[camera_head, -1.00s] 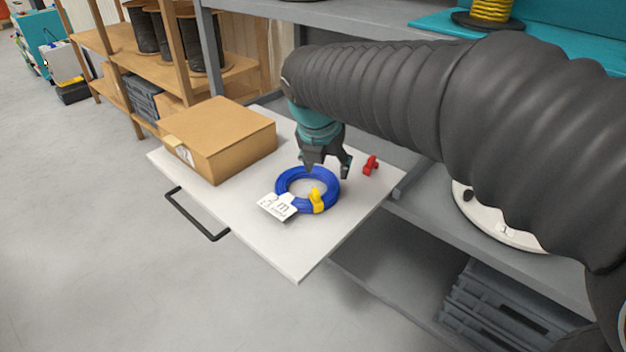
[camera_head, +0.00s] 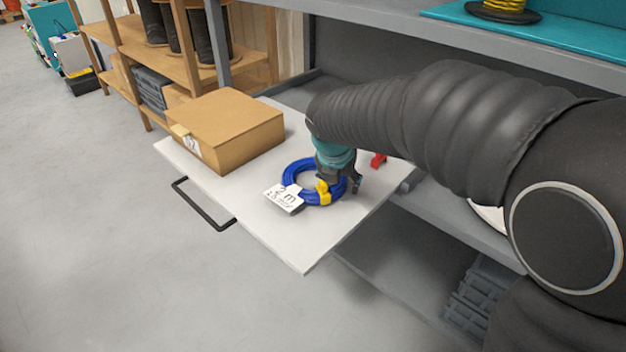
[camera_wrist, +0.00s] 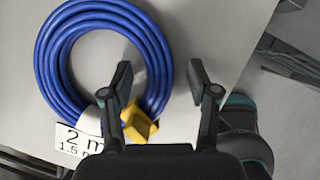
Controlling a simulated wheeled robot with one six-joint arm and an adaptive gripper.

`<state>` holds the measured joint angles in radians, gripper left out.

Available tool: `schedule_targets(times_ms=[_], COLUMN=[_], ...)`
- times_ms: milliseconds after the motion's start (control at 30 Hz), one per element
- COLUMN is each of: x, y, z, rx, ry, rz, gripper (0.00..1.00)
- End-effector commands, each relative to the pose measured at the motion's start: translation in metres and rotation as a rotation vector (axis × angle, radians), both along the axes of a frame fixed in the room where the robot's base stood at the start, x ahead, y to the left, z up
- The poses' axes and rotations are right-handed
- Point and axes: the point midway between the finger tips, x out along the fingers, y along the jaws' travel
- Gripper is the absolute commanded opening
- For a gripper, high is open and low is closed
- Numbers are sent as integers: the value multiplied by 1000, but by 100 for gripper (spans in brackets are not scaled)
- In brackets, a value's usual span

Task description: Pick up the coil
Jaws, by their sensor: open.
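The blue coil (camera_head: 292,178) lies flat on the white pull-out shelf (camera_head: 300,241). It has a yellow clip or tie (camera_head: 323,193) and a white label (camera_head: 284,198) on its near side. In the wrist view the coil (camera_wrist: 50,65) fills the upper left, with the yellow piece (camera_wrist: 139,124) at its lower right and the label (camera_wrist: 80,141) beside it. My gripper (camera_head: 345,190) is low at the coil's right side. In the wrist view my gripper (camera_wrist: 160,80) is open, its fingers on either side of the coil's right band. Whether the fingers touch it, I cannot tell.
A cardboard box (camera_head: 228,128) stands on the shelf behind and left of the coil. A small red object (camera_head: 379,160) lies behind my gripper. A black handle (camera_head: 202,208) sticks out at the shelf's front left edge. Grey rack shelving surrounds the right side.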

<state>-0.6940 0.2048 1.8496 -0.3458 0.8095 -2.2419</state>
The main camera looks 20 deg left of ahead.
Motion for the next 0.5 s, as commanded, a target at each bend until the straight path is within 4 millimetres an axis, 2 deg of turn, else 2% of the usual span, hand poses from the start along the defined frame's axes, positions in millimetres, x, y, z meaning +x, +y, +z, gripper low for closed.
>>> schedule_targets(times_ms=[167, 267, 400, 500], x=[0, 0, 0, 0], y=[0, 0, 0, 0], z=[0, 0, 0, 0], rx=[0, 0, 0, 0], ry=[0, 0, 0, 0], rz=[0, -1, -1, -1], gripper=[60, 38, 3, 0])
